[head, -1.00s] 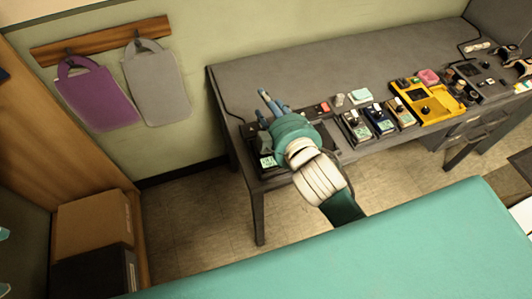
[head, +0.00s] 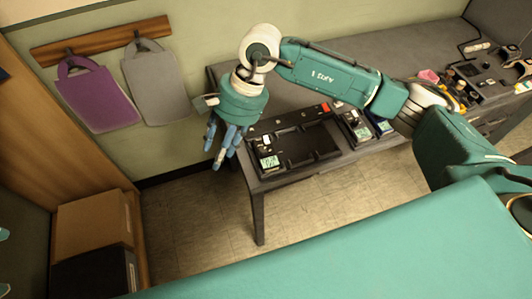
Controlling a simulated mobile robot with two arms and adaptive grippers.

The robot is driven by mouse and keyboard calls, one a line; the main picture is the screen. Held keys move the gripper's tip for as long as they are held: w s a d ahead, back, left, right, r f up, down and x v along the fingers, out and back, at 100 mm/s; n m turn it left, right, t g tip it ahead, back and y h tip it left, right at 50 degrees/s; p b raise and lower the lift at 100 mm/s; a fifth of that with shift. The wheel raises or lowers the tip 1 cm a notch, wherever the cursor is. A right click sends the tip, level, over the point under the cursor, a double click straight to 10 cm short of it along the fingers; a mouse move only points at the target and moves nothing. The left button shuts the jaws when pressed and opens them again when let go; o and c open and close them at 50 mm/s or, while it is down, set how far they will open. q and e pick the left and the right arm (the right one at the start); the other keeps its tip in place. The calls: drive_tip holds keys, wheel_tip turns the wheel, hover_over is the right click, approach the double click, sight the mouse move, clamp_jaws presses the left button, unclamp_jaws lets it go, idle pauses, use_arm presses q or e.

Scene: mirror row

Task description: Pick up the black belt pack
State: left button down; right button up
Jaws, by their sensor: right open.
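A small black pack with a pale green screen (head: 268,158) lies at the left end of a black tray (head: 303,146) on the grey table; it looks like the black belt pack. Two similar dark packs stand right of the tray, one (head: 356,130) with a pale screen and a bluish one (head: 381,124) partly behind my forearm. My right gripper (head: 217,157) hangs with its blue fingers pointing down, open and empty, just left of the table's left end. It is apart from the pack. My left gripper is not in view.
The grey table (head: 225,88) runs along the wall; my right arm crosses over it. Purple (head: 97,98) and grey (head: 157,88) bags hang from a wooden rail. The floor left of the table is clear.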

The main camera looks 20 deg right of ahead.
drive_tip(key=w+d+h, duration=0.4)
drive_tip(key=d+h, duration=0.1)
drive_tip(key=d, duration=0.7)
drive_tip(key=p, duration=0.1)
hover_over(264, 148)
drive_tip(key=shift+n+t, duration=0.3)
drive_tip(key=shift+t, duration=0.1)
drive_tip(key=f, duration=0.4)
drive_tip(key=shift+s+d, duration=0.2)
drive_tip(key=shift+s, duration=0.1)
drive_tip(key=shift+f+p, duration=0.3)
drive_tip(key=shift+f, duration=0.1)
drive_tip(key=shift+a+f+p, duration=0.1)
drive_tip(key=shift+f+p, duration=0.4)
drive_tip(key=shift+f, duration=0.1)
drive_tip(key=f, duration=0.1)
drive_tip(key=f+p, duration=0.1)
drive_tip(key=f, duration=0.1)
drive_tip(key=shift+w+a+f+p, duration=0.2)
drive_tip(key=shift+w+f+p, duration=0.05)
drive_tip(key=shift+f+p, duration=0.05)
drive_tip(key=shift+f, duration=0.4)
drive_tip(key=shift+c, duration=0.5)
clamp_jaws()
